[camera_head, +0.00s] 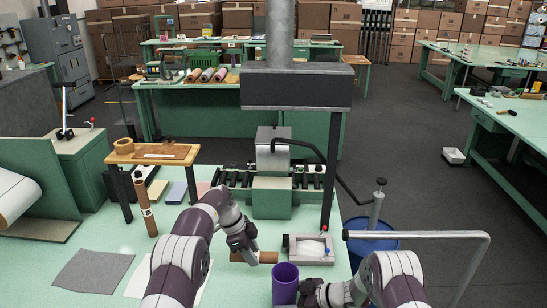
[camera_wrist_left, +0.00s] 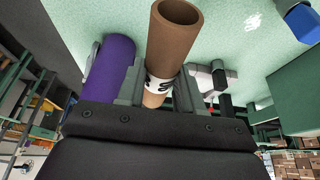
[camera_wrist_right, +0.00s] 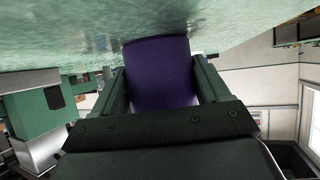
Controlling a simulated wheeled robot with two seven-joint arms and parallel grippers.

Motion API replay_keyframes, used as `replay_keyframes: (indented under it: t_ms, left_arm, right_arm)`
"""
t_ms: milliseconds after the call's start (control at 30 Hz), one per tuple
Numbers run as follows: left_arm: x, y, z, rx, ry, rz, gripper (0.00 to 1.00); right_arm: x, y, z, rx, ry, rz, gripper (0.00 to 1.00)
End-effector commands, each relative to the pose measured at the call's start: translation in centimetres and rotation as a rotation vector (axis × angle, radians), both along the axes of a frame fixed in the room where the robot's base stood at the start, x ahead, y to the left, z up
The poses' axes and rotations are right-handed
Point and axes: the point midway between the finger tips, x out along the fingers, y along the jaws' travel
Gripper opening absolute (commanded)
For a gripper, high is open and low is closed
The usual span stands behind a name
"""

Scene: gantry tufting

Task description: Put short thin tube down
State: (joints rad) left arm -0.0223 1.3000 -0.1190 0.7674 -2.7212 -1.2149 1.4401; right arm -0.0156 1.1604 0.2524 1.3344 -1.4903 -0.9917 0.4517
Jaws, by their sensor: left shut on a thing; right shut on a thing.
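A short thin brown cardboard tube (camera_head: 262,257) lies level low over the green table, left of the purple tube. My left gripper (camera_head: 246,246) is shut on it from above. In the left wrist view the brown tube (camera_wrist_left: 168,45) sits between the fingers, with a white label with dark marks. I cannot tell whether it touches the table. My right gripper (camera_head: 300,290) is shut on a wider purple tube (camera_head: 285,282), which stands upright at the front of the table. The purple tube also fills the right wrist view (camera_wrist_right: 160,72).
A grey tray (camera_head: 309,249) stands just right of the brown tube. A taller brown tube (camera_head: 145,206) stands upright at left. A grey sheet (camera_head: 92,271) lies front left. A green machine with rollers (camera_head: 272,196) is behind. Bare green table (camera_head: 140,252) lies left of my left arm.

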Motion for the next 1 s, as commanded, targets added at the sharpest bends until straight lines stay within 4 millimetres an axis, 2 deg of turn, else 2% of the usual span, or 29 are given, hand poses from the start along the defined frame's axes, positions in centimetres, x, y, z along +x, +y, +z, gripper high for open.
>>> replay_keyframes:
  t_ms: [200,600,700,1000]
  left_arm:
    - [0.0,0.0,-0.4,0.000,0.001,0.001,0.02]
    - [-0.1,0.0,-8.1,0.000,0.003,0.000,0.02]
    - [0.0,0.0,-9.4,0.000,0.000,0.000,0.02]
    - [0.0,0.0,-9.7,0.000,0.000,0.000,0.02]
  right_arm:
    - [0.0,0.0,0.0,0.000,0.000,0.000,0.58]
    - [0.0,0.0,0.0,0.000,0.000,0.000,0.58]
    - [0.0,0.0,0.0,0.000,0.000,0.000,0.58]
    - [0.0,0.0,0.0,0.000,0.000,0.000,0.58]
